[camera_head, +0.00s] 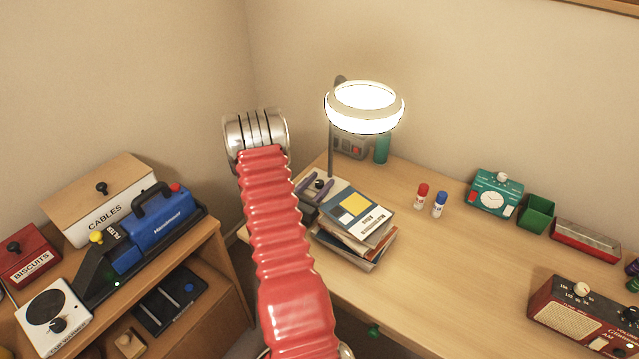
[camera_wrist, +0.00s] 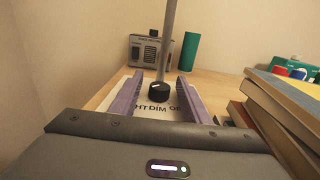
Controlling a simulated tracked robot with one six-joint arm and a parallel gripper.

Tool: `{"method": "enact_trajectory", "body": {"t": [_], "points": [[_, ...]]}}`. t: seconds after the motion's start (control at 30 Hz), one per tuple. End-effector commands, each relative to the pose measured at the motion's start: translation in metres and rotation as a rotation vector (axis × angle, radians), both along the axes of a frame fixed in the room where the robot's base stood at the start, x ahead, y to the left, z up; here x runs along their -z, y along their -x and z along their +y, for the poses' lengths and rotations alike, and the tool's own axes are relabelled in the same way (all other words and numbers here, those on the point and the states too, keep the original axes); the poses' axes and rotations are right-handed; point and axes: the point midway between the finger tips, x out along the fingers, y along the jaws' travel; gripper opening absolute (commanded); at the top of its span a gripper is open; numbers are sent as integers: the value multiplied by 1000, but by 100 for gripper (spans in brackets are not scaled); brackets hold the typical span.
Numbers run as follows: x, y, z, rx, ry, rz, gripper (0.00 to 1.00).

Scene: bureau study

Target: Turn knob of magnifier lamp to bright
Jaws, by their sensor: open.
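The magnifier lamp (camera_head: 365,108) stands at the left back of the desk, its ring head glowing white on a grey pole. Its black round knob (camera_wrist: 158,92) sits on a white base plate at the foot of the pole. The printed label reads "HT DIM O", its ends hidden by the fingers. A white mark shows on the knob top; I cannot tell exactly where it points. My gripper (camera_wrist: 160,78) is open, its purple fingers either side of the knob, with gaps visible. In the head view my gripper (camera_head: 317,187) is low over the lamp base.
A stack of books (camera_head: 352,232) stands close to the right of my gripper. A grey box (camera_head: 351,146) and a green cylinder (camera_head: 382,149) stand behind the pole. Red and blue small bottles (camera_head: 439,205) stand further right. The desk between the books and the radio (camera_head: 585,315) is mostly clear.

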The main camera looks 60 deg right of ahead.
Motion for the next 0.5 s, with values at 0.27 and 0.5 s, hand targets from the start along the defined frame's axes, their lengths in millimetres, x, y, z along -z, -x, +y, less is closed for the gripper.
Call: {"method": "enact_trajectory", "body": {"t": [0.27, 0.5], "points": [[0, 0, -2, 0, 0, 0, 42], [0, 0, -2, 0, 0, 0, 28]]}}
